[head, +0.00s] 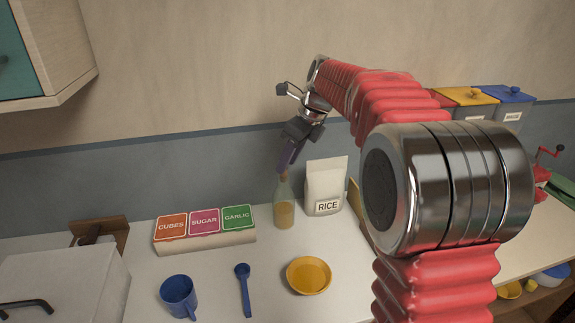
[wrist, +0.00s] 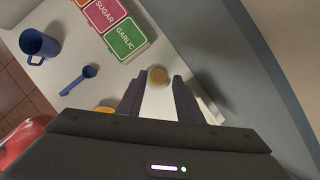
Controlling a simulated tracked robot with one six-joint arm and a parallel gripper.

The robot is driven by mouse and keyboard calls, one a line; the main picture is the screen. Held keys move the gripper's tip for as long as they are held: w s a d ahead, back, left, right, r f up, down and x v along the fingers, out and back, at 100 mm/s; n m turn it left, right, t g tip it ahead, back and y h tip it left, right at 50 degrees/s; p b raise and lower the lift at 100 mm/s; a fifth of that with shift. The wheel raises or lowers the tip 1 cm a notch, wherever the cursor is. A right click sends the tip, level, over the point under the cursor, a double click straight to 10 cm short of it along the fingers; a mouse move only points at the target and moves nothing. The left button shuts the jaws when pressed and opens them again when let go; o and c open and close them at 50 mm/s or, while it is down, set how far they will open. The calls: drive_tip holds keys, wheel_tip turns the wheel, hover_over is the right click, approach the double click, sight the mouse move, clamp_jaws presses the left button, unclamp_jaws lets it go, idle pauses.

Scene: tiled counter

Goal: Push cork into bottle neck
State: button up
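A clear bottle (head: 284,207) with amber contents stands upright on the white counter. A small brown piece at its neck top, seemingly the cork (head: 284,175), shows just under my gripper (head: 287,163). In the wrist view, a round tan shape (wrist: 157,76) lies between and slightly beyond the fingertips of my gripper (wrist: 156,80). It looks like the cork or bottle seen from above. The two dark fingers are apart, with space on both sides of it, and hold nothing. I cannot tell how deep the cork sits in the neck.
A RICE bag (head: 325,188) stands close to the bottle's right. A rack with CUBES, SUGAR and GARLIC labels (head: 205,240) is on its left. A yellow bowl (head: 309,275), blue spoon (head: 243,285) and blue mug (head: 179,296) lie in front. The wall (head: 150,170) is close behind.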

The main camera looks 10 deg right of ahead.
drive_tip(key=v, duration=0.9)
drive_tip(key=shift+r, duration=0.35)
drive_tip(key=shift+s+d, duration=0.1)
drive_tip(key=shift+s, duration=0.05)
drive_tip(key=s+a+f+n+t+h, duration=0.1)
drive_tip(key=s+a+f+n+h, duration=0.15)
drive_tip(key=s+n, duration=1.3)
drive_tip(key=s+f+n, duration=0.5)
drive_tip(key=s, duration=0.3)
drive_tip(key=s+f+n+t, duration=0.1)
drive_tip(key=s+f+n, duration=0.5)
drive_tip(key=s, duration=0.2)
drive_tip(key=shift+a+h, duration=0.35)
drive_tip(key=shift+a, duration=0.1)
drive_tip(key=shift+n, duration=0.25)
